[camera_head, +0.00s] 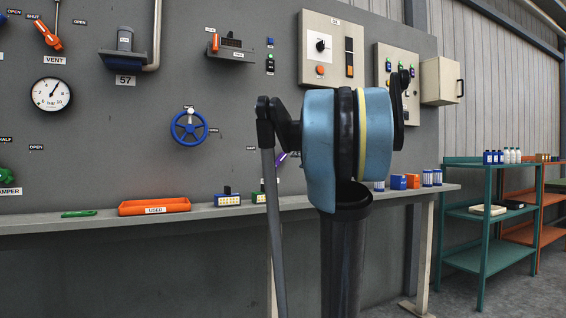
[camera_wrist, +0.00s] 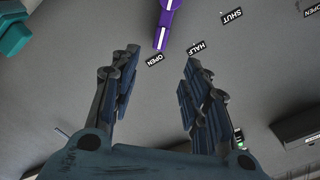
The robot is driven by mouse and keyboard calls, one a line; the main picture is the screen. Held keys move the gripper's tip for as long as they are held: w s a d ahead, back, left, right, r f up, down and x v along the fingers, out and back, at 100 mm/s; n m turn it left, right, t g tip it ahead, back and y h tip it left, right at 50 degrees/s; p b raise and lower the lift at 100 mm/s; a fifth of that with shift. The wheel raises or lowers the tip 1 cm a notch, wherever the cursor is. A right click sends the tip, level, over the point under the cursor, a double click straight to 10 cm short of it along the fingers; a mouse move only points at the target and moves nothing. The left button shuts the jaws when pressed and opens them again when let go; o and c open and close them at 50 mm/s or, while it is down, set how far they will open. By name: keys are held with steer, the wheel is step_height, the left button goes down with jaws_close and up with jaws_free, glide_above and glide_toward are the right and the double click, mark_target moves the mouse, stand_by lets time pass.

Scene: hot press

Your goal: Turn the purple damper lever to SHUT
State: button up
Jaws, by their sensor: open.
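The HALF label (camera_wrist: 197,47) and the SHUT label (camera_wrist: 232,17) lie in an arc to the right. In the head view only a bit of the purple lever (camera_head: 281,159) shows beside my arm, which hides the rest. My gripper (camera_wrist: 160,60) is open and empty, facing the panel. The lever's end appears between and beyond the fingertips, with no contact visible.
On the grey panel in the head view are a blue handwheel (camera_head: 189,128), a gauge (camera_head: 51,94) and an orange lever (camera_head: 47,34). A shelf below holds an orange tray (camera_head: 155,207) and small boxes. A teal item (camera_wrist: 14,32) shows at the wrist view's upper left.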

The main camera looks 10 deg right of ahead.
mark_target(283, 158)
steer(key=x, duration=1.7)
steer(key=shift+c, duration=0.4)
jaws_close()
